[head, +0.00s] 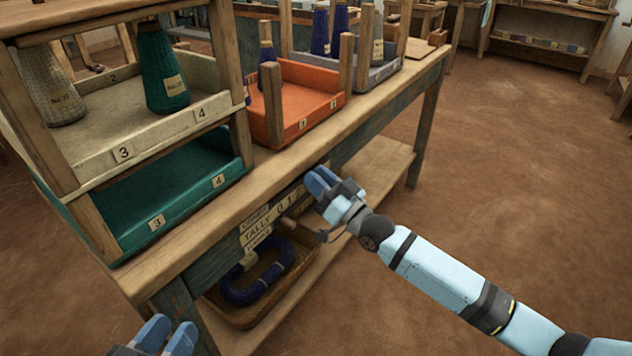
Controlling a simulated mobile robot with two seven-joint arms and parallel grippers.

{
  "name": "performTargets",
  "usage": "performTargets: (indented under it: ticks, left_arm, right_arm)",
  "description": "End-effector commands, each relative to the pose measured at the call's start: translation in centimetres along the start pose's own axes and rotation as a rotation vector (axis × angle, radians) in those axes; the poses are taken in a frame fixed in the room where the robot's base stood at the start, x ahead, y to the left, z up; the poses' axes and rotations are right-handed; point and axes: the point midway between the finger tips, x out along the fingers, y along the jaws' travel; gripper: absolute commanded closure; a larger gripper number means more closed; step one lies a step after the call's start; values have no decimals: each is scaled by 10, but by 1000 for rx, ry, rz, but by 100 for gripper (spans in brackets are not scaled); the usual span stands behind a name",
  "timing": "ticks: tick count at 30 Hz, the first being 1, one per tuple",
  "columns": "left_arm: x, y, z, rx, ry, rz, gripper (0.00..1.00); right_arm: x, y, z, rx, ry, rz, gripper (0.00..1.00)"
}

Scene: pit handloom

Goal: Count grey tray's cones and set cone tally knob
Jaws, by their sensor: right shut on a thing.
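The grey tray (384,73) stands at the back of the bench top, partly behind wooden posts. A grey-green cone (377,48) and dark blue cones (320,32) show at it; posts hide part of its inside, so the full count is unclear. The tally plate (257,229), lettered TALLY with digits 0 and 1 showing, is on the bench's front edge. My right gripper (321,181) is shut at this front edge, right of the plate, on what appears to be the cone tally knob, hidden by the fingers. My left gripper (167,337) is open and empty at the bottom left.
An orange tray (320,105) with a navy cone (266,45) stands mid-bench. A cream tray (97,170) with a green cone (161,70) and a pale cone (48,88) sits above a green tray (135,236). Blue yarn (232,296) lies in a basket below. Floor right is clear.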

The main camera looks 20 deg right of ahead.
Motion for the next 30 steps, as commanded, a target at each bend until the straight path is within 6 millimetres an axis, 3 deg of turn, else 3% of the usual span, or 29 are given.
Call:
performTargets:
  ticks: [1,2,4,5,17,22,30]
  left_arm:
    - [0,0,-1,1,2,0,62]
    - [0,0,-1,1,2,0,62]
    - [0,0,-1,1,3,0,62]
    - [0,0,-1,1,3,0,62]
    - [1,0,-2,-5,-5,1,62]
    - [0,4,-6,-39,-22,2,62]
    - [-5,8,-27,-59,59,-13,62]
  right_arm:
    - [0,0,0,1,-1,0,100]
    - [0,0,0,2,-1,0,73]
    - [0,0,0,1,0,0,57]
    - [0,0,0,1,0,0,55]
    - [-10,0,0,0,-3,1,55]
    - [-42,-1,-1,1,-5,1,55]
    - [-103,0,-2,0,-4,1,55]
